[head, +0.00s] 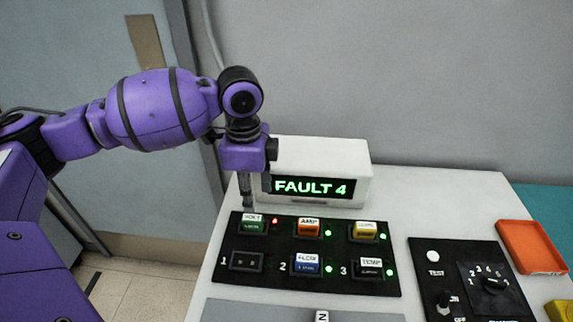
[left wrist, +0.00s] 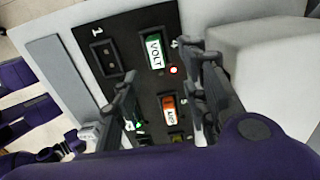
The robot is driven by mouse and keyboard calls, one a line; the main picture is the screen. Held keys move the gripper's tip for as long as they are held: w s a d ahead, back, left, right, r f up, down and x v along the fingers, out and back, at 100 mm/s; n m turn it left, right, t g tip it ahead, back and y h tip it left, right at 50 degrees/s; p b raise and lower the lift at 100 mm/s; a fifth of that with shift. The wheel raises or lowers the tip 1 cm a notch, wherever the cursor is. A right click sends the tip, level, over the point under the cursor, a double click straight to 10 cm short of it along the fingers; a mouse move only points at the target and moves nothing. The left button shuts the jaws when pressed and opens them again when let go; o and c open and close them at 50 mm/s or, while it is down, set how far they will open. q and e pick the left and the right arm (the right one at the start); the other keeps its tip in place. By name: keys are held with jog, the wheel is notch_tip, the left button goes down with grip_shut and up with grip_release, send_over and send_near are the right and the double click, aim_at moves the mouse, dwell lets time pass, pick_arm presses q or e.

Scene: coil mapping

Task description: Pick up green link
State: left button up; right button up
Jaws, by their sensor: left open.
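The green link (head: 253,226), labelled VOLT, sits in the top-left slot of a black panel (head: 305,281). A red light (head: 275,221) glows beside it. My left gripper (head: 257,192) is above and just behind the green link, fingers pointing down, open and empty. In the left wrist view, the green link (left wrist: 155,52) shows ahead of and roughly between the two fingers (left wrist: 160,66), apart from them. My right gripper is not in view.
The panel also holds an orange link (head: 308,228), a yellow link (head: 366,231), a blue link (head: 307,263) and a black TEMP link (head: 370,267). Socket 1 (head: 246,262) is empty. A white display box (head: 325,156) reading FAULT 4 stands close behind. An orange tray (head: 531,248) lies right.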

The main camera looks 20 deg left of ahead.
aim_at(252, 218)
pick_arm(q)
jog(key=shift+s+f, duration=0.3)
jog(key=shift+f, duration=0.35)
jog(key=shift+s+f, duration=0.25)
jog(key=shift+f, duration=0.35)
jog(key=f, duration=0.5)
jog(key=shift+w+a, duration=0.15)
jog(key=shift+a, duration=0.05)
grip_shut()
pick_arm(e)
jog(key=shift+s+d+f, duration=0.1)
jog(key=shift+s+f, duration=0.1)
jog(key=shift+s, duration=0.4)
